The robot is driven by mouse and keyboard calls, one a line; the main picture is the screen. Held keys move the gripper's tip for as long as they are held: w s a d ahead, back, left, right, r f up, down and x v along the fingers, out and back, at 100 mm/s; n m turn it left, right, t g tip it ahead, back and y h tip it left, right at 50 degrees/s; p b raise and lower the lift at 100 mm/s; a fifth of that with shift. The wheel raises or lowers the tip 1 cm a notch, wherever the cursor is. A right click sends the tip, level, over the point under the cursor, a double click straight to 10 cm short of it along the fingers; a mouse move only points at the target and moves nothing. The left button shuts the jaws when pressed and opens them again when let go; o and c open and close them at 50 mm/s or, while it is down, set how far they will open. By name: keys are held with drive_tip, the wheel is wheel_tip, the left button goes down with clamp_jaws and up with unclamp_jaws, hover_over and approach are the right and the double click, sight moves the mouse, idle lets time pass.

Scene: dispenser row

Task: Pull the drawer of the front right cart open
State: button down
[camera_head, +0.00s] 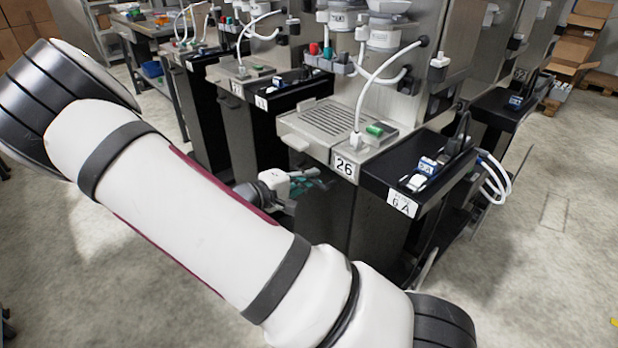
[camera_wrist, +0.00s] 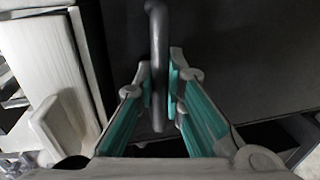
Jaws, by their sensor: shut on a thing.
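My gripper (camera_head: 305,180) is in front of the dark front of the station labelled 26, mostly behind my arm in the head view. In the wrist view my gripper (camera_wrist: 161,88) has its teal-lined fingers on both sides of a grey curved handle (camera_wrist: 159,35) and is shut on it. The handle is in front of a dark flat panel (camera_wrist: 240,45). The front right cart (camera_head: 375,215) is a dark body beneath the grilled tray and the black bin. Its lower front is hidden by my arm, so I cannot tell how far any drawer is out.
A light bar (camera_head: 427,268) sticks out below that bin. Concrete floor (camera_head: 540,260) is clear at the right.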

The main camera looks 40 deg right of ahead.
drive_tip(key=shift+a, duration=0.1)
drive_tip(key=a+p, duration=0.2)
drive_tip(key=a, duration=2.4)
drive_tip(key=shift+s, duration=0.45)
drive_tip(key=c, duration=1.7)
unclamp_jaws()
drive_tip(key=shift+o, duration=0.2)
drive_tip(key=shift+a, duration=0.1)
drive_tip(key=a+r, duration=0.2)
drive_tip(key=a, duration=0.9)
drive_tip(key=shift+s+a, duration=0.2)
drive_tip(key=shift+a, duration=0.1)
drive_tip(key=shift+r, duration=0.15)
